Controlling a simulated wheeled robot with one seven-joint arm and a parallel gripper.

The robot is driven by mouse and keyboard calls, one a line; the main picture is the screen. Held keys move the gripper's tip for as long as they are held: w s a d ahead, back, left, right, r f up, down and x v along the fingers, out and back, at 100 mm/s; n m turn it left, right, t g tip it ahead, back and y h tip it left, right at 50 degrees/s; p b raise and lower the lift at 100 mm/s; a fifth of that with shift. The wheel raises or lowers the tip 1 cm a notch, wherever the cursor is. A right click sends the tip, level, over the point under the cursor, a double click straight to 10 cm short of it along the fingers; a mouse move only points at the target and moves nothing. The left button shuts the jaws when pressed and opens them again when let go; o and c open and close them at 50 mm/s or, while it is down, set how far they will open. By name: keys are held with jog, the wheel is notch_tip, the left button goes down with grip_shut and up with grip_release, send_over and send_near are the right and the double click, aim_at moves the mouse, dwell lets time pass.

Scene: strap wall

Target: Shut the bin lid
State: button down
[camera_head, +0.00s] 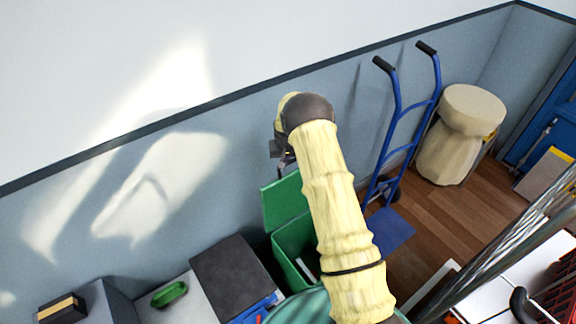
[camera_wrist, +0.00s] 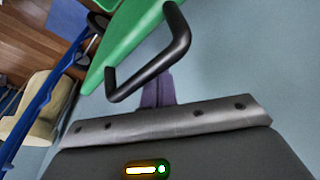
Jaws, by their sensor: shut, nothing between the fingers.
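The green bin (camera_head: 292,252) stands against the wall, partly hidden behind my arm. Its green lid (camera_head: 283,203) is open, standing up on the wall side. In the wrist view the lid (camera_wrist: 128,38) crosses the top, with a black bar-shaped handle (camera_wrist: 155,68) at its edge. My gripper (camera_head: 284,158) is just above the lid's top edge in the head view. In the wrist view my gripper's purple fingers (camera_wrist: 158,88) are shut and empty, right by the handle, which hides their tips. I cannot tell whether they touch it.
A blue hand truck (camera_head: 399,125) leans on the wall right of the bin, beside a beige stool-like post (camera_head: 458,135). A dark-topped box (camera_head: 232,277) stands close left of the bin. A green object (camera_head: 170,294) lies on a light surface further left.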

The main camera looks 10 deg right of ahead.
jog(key=shift+s+d+f+p, duration=0.15)
jog(key=shift+s+d+f, duration=0.3)
jog(key=shift+s+d, duration=1.45)
jog(key=shift+s+d+f+p, duration=0.25)
jog(key=shift+s+f, duration=0.15)
jog(key=shift+s, duration=2.95)
jog(key=shift+s+d+f+p, duration=0.1)
jog(key=shift+s+d+f, duration=0.35)
jog(key=shift+s+d, duration=1.45)
jog(key=a+p+v, duration=0.1)
jog(key=p+v, duration=0.4)
jog(key=v, duration=0.3)
jog(key=shift+w+a+r, duration=0.15)
jog(key=shift+w+a, duration=0.05)
jog(key=s+a+r, duration=0.2)
jog(key=s+r, duration=0.2)
jog(key=r, duration=0.4)
jog(key=s+a+r, duration=0.3)
jog(key=s+r, duration=0.1)
jog(key=r, duration=0.3)
jog(key=s+a+r+n, duration=0.1)
jog(key=s+a+r, duration=0.1)
jog(key=s+r, duration=0.6)
jog(key=s, duration=0.4)
jog(key=shift+s+a+n, duration=0.2)
jog(key=shift+s+n, duration=0.05)
jog(key=shift+n, duration=0.05)
